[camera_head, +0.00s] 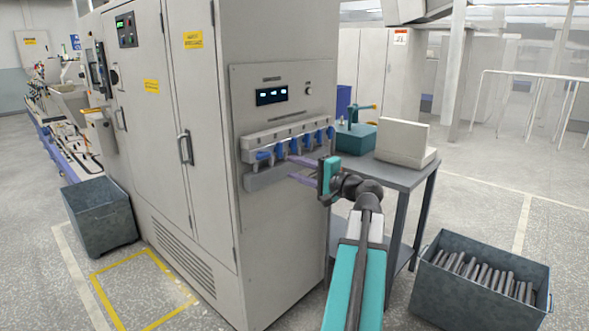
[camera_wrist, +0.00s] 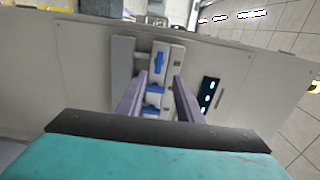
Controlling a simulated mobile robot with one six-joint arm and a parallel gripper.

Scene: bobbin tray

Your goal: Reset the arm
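My arm reaches from the lower right toward the side of a large grey cabinet (camera_head: 290,220). My gripper (camera_head: 291,167) has two purple fingers, spread apart and pointing at a row of blue levers or clips (camera_head: 294,145) on a pale rail (camera_head: 262,142). In the wrist view my gripper (camera_wrist: 158,85) is open, with blue pieces (camera_wrist: 153,98) of the rail showing in the gap. They look beyond the fingers; I see nothing held. Whether a fingertip touches the rail I cannot tell.
A small panel with a lit display (camera_head: 272,96) sits above the rail. A grey table (camera_head: 400,175) with a teal device (camera_head: 356,138) and a beige box (camera_head: 403,142) stands right of the cabinet. A grey bin of rods (camera_head: 480,292) is at lower right; another bin (camera_head: 98,215) stands left.

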